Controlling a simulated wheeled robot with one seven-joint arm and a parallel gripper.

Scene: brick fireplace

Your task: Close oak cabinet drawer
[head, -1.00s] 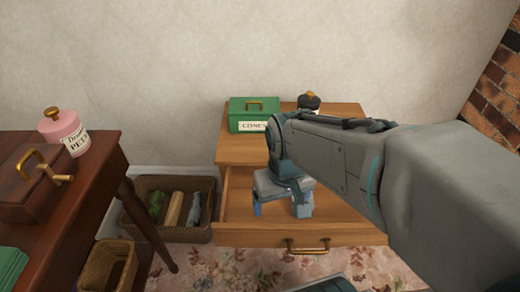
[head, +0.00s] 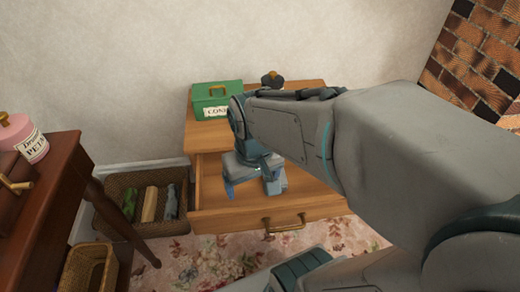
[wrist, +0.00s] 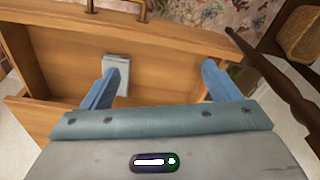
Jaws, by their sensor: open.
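The oak cabinet (head: 205,137) stands against the wall, with its drawer (head: 215,222) pulled well out towards me. The drawer's brass handle (head: 284,223) is on its front face, and it also shows at the top of the wrist view (wrist: 118,10). My gripper (head: 252,190) is over the open drawer, behind its front panel, with nothing between the fingers. In the wrist view my gripper (wrist: 160,85) has its blue fingers wide apart. A small pale grey item (wrist: 117,64) lies in the drawer, partly hidden by one finger. My arm hides the cabinet's right side.
A green box (head: 217,98) and a dark-lidded jar (head: 272,80) stand on the cabinet top. A dark wooden table (head: 60,185) with a pink jar (head: 22,140) is at left. Wicker baskets (head: 165,222) sit on the floor between. Flowered carpet lies before the drawer.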

